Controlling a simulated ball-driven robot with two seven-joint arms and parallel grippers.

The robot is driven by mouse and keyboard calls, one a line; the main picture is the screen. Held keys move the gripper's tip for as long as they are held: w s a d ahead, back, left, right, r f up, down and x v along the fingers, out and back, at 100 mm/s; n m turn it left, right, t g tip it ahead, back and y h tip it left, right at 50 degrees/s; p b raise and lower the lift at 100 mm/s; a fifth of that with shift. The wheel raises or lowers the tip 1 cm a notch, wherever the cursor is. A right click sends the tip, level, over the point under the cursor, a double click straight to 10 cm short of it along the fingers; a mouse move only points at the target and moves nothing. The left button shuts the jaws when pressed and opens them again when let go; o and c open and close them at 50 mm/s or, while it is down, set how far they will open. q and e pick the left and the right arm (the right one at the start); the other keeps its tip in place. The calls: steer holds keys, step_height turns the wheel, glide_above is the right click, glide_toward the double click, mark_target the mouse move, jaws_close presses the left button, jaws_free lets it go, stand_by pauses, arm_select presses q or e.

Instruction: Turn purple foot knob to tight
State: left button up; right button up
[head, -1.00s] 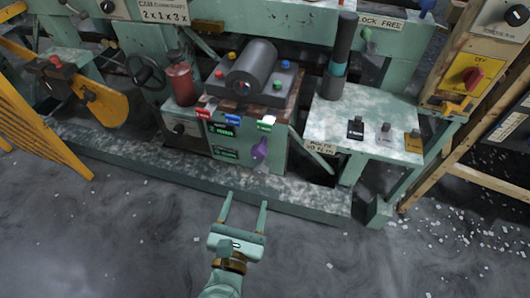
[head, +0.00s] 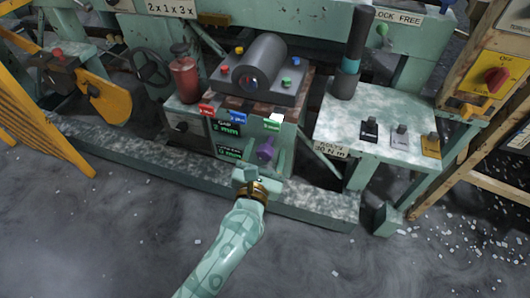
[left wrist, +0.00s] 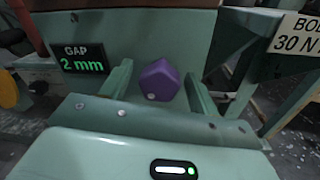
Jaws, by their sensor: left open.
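The purple knob (head: 265,150) sits low on the front of the green machine block, below a white tab. In the left wrist view the purple knob (left wrist: 159,81) shows large, with a small pale dot near its lower edge. My left gripper (head: 262,158) reaches up to it from below. In the left wrist view its two fingers (left wrist: 159,84) stand apart, one on each side of the knob, with a visible gap on both sides. It is open; the fingertips' depth against the knob is hard to judge. My right gripper is not in view.
A display reading "GAP 2 mm" (left wrist: 83,59) is left of the knob. A label reading 30 N m (head: 330,149) hangs at the side table (head: 335,115), right of the knob. A green beam (head: 320,207) runs along the floor.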

arm_select(q)
steer(key=c, duration=1)
